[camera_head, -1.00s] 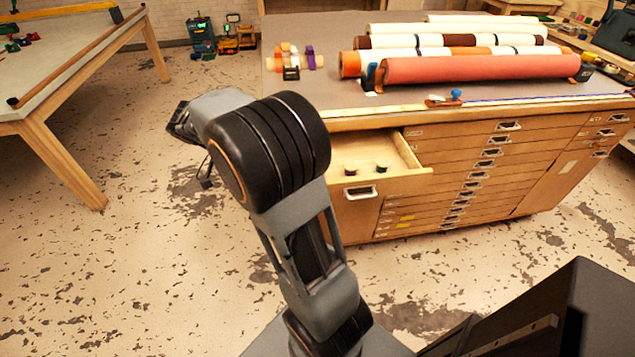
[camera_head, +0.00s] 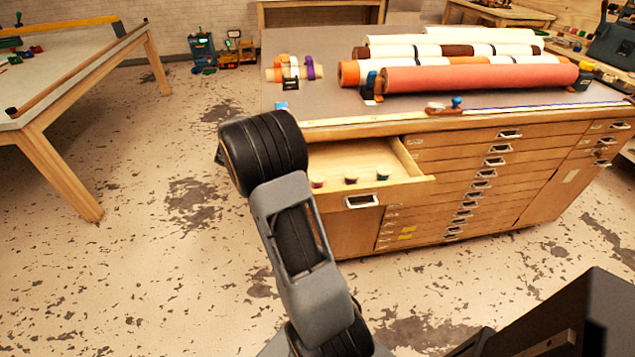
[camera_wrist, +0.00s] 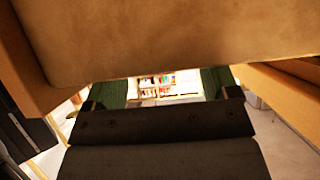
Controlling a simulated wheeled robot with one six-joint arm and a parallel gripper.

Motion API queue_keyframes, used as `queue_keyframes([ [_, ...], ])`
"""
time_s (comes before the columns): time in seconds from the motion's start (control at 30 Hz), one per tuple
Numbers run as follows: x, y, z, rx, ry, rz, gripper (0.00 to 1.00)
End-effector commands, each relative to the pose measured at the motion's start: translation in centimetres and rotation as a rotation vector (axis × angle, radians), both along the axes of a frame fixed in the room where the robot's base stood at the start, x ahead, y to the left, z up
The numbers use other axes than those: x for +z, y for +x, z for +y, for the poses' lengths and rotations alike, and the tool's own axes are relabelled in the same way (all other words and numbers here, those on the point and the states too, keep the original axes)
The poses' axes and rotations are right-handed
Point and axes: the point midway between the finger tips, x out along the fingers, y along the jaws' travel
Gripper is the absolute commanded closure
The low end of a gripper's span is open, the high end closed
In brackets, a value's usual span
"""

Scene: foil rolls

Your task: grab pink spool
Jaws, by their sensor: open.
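Three small spools sit in a row in the open top drawer (camera_head: 415,183) of the wooden cabinet. The leftmost spool (camera_head: 317,181) looks pinkish red; the middle spool (camera_head: 351,180) and right spool (camera_head: 383,178) look dark. They are too small to tell colours surely. My gripper (camera_wrist: 165,86) is open in the wrist view, its two green fingers apart with nothing between them. A broad wooden surface fills the top of that view, close to the gripper. No spool shows there. In the head view my gripper is hidden behind my arm.
Large rolls, the front one red-orange (camera_head: 480,77), lie on the cabinet top (camera_head: 325,98). Small tape rolls (camera_head: 295,70) stand at its back left. A second table (camera_head: 70,75) is at the left. The floor (camera_head: 120,260) between is clear.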

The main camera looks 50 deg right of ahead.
Motion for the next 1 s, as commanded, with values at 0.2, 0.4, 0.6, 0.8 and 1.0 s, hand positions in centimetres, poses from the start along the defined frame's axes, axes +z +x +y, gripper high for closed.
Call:
queue_keyframes([
  [0.2, -0.6, -1.0, -1.2, -0.002, 0.001, 0.002, 0.2],
  [0.4, -1.8, -2.5, -3.1, -0.003, 0.001, 0.001, 0.2],
  [0.6, -2.4, -3.1, -3.8, 0.0, 0.0, 0.0, 0.2],
  [0.8, -2.4, -3.1, -3.9, 0.0, 0.001, -0.001, 0.2],
  [1.0, -2.4, -3.1, -3.8, 0.0, 0.001, -0.001, 0.37],
])
